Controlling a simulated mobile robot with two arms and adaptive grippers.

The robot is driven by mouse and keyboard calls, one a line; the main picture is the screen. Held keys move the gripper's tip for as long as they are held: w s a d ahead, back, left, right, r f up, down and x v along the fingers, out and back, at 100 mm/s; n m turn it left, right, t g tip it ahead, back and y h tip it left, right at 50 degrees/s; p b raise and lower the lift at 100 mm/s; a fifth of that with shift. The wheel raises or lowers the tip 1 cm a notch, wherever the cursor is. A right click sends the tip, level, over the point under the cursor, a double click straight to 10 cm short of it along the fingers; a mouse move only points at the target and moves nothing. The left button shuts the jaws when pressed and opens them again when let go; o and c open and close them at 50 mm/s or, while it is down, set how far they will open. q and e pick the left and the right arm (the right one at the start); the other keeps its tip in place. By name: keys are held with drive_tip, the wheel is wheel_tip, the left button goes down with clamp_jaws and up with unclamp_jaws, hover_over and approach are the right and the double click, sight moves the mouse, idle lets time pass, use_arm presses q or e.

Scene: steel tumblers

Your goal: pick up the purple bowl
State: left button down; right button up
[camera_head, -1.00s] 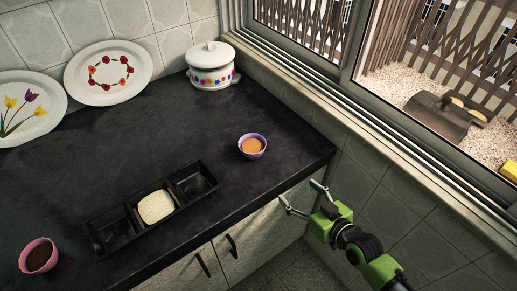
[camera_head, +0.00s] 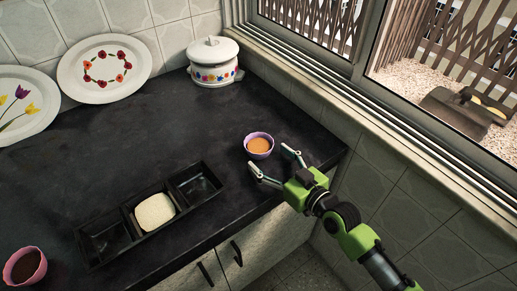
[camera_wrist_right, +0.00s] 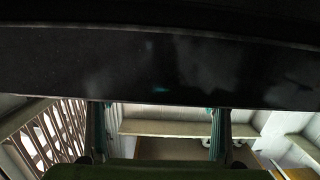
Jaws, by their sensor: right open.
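The purple bowl (camera_head: 258,146) stands upright on the dark counter near its right end, with orange-brown contents inside. My right gripper (camera_head: 269,158) is open and empty, with its two fingertips just in front of the bowl's near side. I cannot tell whether a fingertip touches the bowl. In the right wrist view the two fingers (camera_wrist_right: 160,125) show wide apart below a dark band, and I cannot make out the bowl there. My left gripper is not in view.
A black three-part tray (camera_head: 157,234) with a pale block (camera_head: 155,211) lies left of the gripper. A pink bowl (camera_head: 25,267) with dark contents is at the lower left. A white lidded pot (camera_head: 213,64) and plates (camera_head: 104,69) stand behind. The counter (camera_head: 130,140) is clear between.

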sight(253, 144)
drive_tip(key=shift+w+a, duration=0.35)
drive_tip(key=shift+w, duration=0.1)
drive_tip(key=x, duration=0.4)
drive_tip(key=shift+w+a, duration=0.1)
drive_tip(key=shift+a, duration=0.1)
drive_tip(key=c, duration=1.2)
